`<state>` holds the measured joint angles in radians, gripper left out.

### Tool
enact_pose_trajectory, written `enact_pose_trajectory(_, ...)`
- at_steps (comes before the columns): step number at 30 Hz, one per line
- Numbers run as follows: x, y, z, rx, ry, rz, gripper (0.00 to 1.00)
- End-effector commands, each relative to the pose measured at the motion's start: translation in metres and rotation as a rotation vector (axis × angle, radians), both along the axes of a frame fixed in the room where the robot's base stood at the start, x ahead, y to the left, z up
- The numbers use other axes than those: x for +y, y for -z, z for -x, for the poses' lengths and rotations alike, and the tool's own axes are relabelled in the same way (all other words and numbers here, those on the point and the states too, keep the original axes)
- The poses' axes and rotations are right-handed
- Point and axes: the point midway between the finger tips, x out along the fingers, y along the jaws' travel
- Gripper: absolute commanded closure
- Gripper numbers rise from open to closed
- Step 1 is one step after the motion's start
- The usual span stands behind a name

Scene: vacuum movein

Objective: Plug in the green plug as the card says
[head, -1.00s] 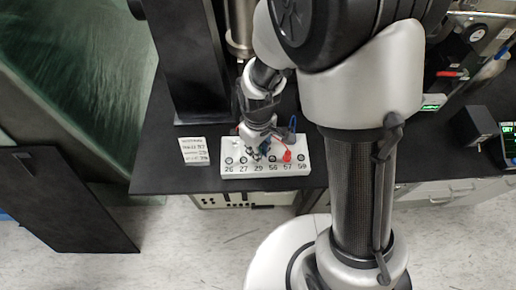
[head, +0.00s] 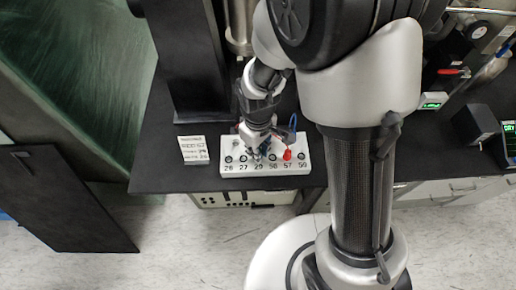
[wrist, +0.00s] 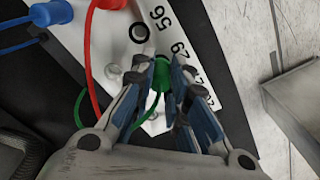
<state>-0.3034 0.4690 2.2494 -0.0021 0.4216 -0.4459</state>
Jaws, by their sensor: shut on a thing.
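My gripper (head: 256,151) is over the white socket strip (head: 226,170), near the socket marked 29. In the wrist view, my gripper (wrist: 161,74) is shut on the green plug (wrist: 159,82), whose cable curves off to the left. Whether its tip is inside a socket is hidden by the fingers. The strip (wrist: 115,42) shows an empty hole by 56. The red plug (head: 288,155) stands at 57. The card (head: 194,150) lies left of the strip; its print is too small to read surely.
A blue plug (wrist: 50,13) with a blue cable lies at the upper left of the wrist view, beyond the red plug (wrist: 110,3). The strip is near the front edge of the black bench (head: 160,176). A dark column stands behind the card.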

Motion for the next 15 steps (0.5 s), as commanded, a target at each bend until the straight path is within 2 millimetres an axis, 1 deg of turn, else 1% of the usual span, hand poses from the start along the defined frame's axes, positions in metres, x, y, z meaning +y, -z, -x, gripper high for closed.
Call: enact_pose_trajectory(15, 0.0000, 0.0084, 0.0000, 0.000, 0.000, 0.000, 1.00)
